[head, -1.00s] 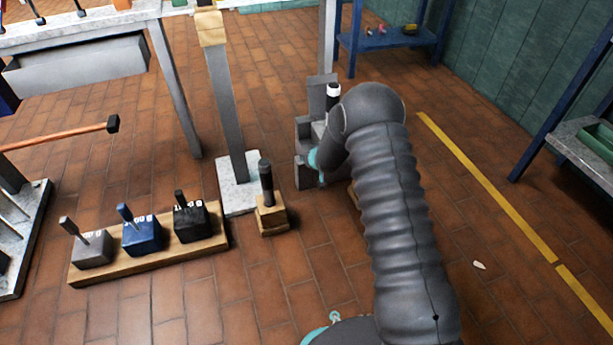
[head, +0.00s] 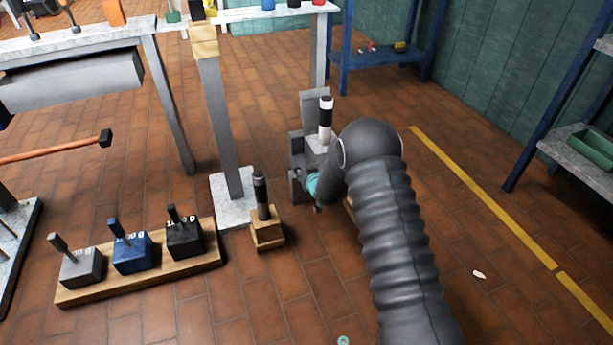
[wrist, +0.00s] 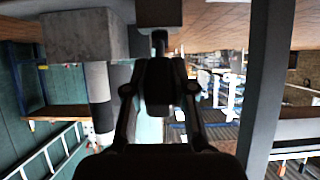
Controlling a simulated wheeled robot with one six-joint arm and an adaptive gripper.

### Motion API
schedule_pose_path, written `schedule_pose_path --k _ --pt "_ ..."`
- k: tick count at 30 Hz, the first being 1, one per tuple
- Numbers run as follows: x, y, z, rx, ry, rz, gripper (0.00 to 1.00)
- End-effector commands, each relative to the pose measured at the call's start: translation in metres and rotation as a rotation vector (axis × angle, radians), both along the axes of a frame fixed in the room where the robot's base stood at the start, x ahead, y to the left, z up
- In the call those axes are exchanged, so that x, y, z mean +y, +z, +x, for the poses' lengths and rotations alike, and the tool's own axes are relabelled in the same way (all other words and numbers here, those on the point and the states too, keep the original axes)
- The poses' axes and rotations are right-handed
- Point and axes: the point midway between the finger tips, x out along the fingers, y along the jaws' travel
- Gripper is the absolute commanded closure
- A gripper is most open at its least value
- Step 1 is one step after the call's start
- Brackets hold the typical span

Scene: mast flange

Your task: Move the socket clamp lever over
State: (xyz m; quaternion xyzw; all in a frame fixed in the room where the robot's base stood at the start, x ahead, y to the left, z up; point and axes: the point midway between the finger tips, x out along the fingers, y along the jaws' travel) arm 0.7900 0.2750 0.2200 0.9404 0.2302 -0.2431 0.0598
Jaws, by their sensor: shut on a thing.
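The grey socket (head: 296,150) stands on the floor right of the slanted post, with a black-and-white banded cylinder (head: 326,122) upright in it. The banded cylinder also shows in the wrist view (wrist: 98,95), below a grey block (wrist: 85,38). My gripper (wrist: 160,88), with a teal part visible in the head view (head: 313,187), is low at the socket's front right. In the wrist view its fingers are closed on a dark piece, which seems to be the clamp lever (wrist: 159,42), under a grey block. My arm hides the lever in the head view.
A slanted post (head: 223,130) on a pale base stands left of the socket. A black cylinder on a wooden block (head: 267,232) and a board with several labelled blocks (head: 140,280) stand left of my arm. Floor to the right is mostly clear.

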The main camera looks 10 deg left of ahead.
Motion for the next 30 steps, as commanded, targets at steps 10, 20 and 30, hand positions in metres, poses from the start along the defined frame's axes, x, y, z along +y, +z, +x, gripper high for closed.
schedule_pose_path --k 10,20,30 --pt "0.001 -0.003 -0.003 0.008 0.002 -0.003 0.50" --pt "-0.008 0.008 -0.015 0.004 0.000 -0.002 0.50" --pt "-0.035 0.039 -0.066 0.006 -0.001 -0.003 0.50"
